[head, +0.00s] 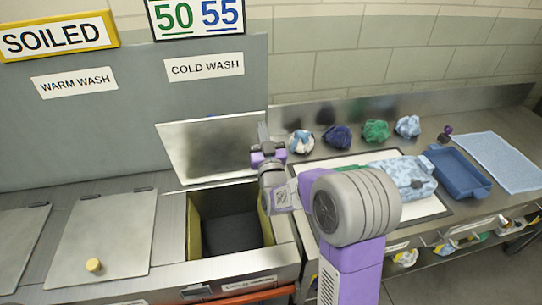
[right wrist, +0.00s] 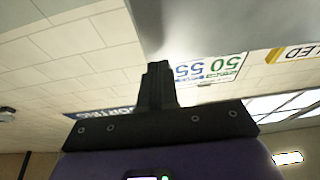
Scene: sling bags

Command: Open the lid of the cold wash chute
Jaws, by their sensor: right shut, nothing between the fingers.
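The cold wash chute lid (head: 205,145), a flat metal plate, stands raised at the back of its opening, below the COLD WASH label (head: 204,67). The chute opening (head: 230,222) beneath it is uncovered and dark inside. My right gripper (head: 263,132) is shut and empty, at the lid's right edge; I cannot tell whether it touches the lid. In the right wrist view the shut fingers (right wrist: 156,84) point up, with the lid's metal surface (right wrist: 190,25) close beyond them. My left gripper is not in view.
The warm wash lid (head: 102,238) with a yellow knob lies closed at left. On the right counter are several cloth bundles (head: 337,137), a white board with a folded light-blue patterned garment (head: 406,177), a blue tray (head: 455,172) and a pale blue towel (head: 500,160).

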